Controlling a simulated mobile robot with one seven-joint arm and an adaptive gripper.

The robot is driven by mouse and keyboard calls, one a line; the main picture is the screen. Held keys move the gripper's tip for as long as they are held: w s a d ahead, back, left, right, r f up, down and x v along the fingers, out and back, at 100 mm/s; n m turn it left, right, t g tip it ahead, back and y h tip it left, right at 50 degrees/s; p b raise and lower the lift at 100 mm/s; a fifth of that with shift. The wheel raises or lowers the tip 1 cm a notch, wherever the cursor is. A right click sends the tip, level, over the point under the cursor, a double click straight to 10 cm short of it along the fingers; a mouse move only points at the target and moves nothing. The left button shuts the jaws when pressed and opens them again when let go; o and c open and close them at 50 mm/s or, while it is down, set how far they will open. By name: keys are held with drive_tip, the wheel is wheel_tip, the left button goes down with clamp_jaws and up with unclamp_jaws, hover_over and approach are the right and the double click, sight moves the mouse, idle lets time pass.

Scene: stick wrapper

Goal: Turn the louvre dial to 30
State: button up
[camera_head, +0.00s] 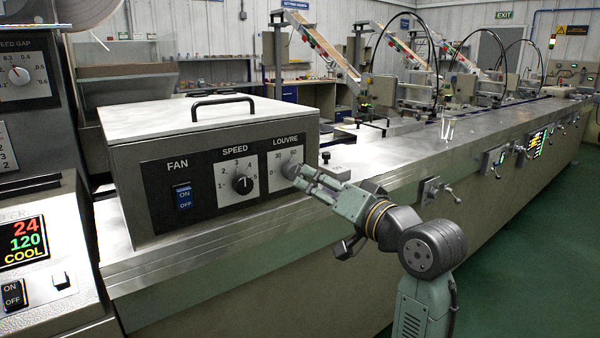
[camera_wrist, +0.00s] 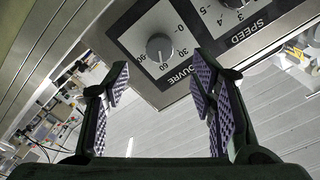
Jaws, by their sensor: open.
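The louvre dial (camera_head: 290,170) is a round grey knob on a white scale plate at the right end of the box's front panel. In the wrist view the louvre dial (camera_wrist: 159,47) shows whole, with the marks 0, 30, 60 and 90 around it. A small pale mark on the knob seems to lie towards 60, but I cannot read it surely. My gripper (camera_head: 307,177) is close in front of the dial and hides part of its plate in the head view. In the wrist view my gripper (camera_wrist: 160,78) is open and empty, its fingers apart with the dial ahead between them.
The speed dial (camera_head: 242,184) and the blue fan switch (camera_head: 183,196) sit left of the louvre dial on the same panel. The metal box (camera_head: 215,125) has a handle on its lid. A long steel bench (camera_head: 420,165) runs off to the right.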

sight(294, 173)
drive_tip(key=p+x, duration=0.1)
drive_tip(key=x, duration=0.6)
drive_tip(key=shift+w+a+p, duration=0.15)
drive_tip(key=shift+w+p, duration=0.15)
drive_tip(key=shift+w, duration=0.05)
drive_tip(key=shift+c, duration=0.2)
drive_tip(key=c, duration=1.1)
